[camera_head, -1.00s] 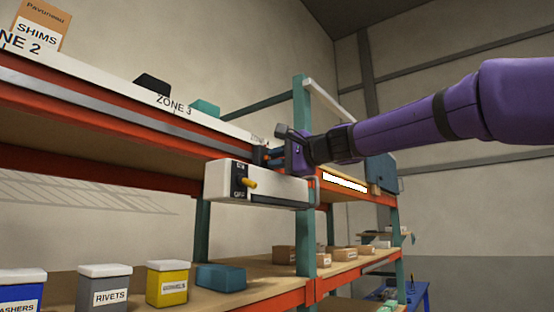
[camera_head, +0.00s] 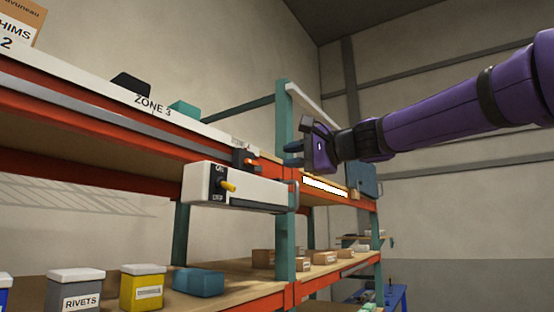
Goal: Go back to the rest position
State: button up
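My gripper (camera_head: 293,155) is at the end of my purple arm, in front of the green shelf post, right of and above the white console box. It touches nothing that I can see. Its fingers are small and seen from the side, so their opening is unclear. A small dark device with an orange knob (camera_head: 247,160) sits above the box on the beam. A white light bar (camera_head: 326,186) is lit to the right.
The orange shelf beam (camera_head: 110,155) and green post (camera_head: 285,240) stand close to my arm. The lower shelf holds a rivets bin (camera_head: 75,290), a yellow bin (camera_head: 142,288), a blue bin (camera_head: 198,282) and small cartons (camera_head: 325,258). Open room lies right of the shelf.

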jog(key=shift+s+d, duration=0.3)
jog(key=shift+d, duration=0.15)
jog(key=s+d+f+n+g+h, duration=0.2)
jog(key=s+d+f+h, duration=0.2)
jog(key=s+f, duration=0.5)
jog(key=s+d+f+n+g+h, duration=0.2)
jog(key=s+d+f+h, duration=0.3)
jog(key=f, duration=1.2)
jog(key=s+d+f+n+g+h, duration=0.1)
jog(key=s+d+f+n+h, duration=0.2)
jog(key=s+d+f, duration=0.8)
notch_tip(320, 180, down, 3)
jog(key=s+h, duration=0.2)
jog(key=s, duration=0.1)
jog(key=shift+d+r+n+g, duration=0.15)
jog(key=shift+d+n+g, duration=0.1)
jog(key=shift+n+g, duration=0.15)
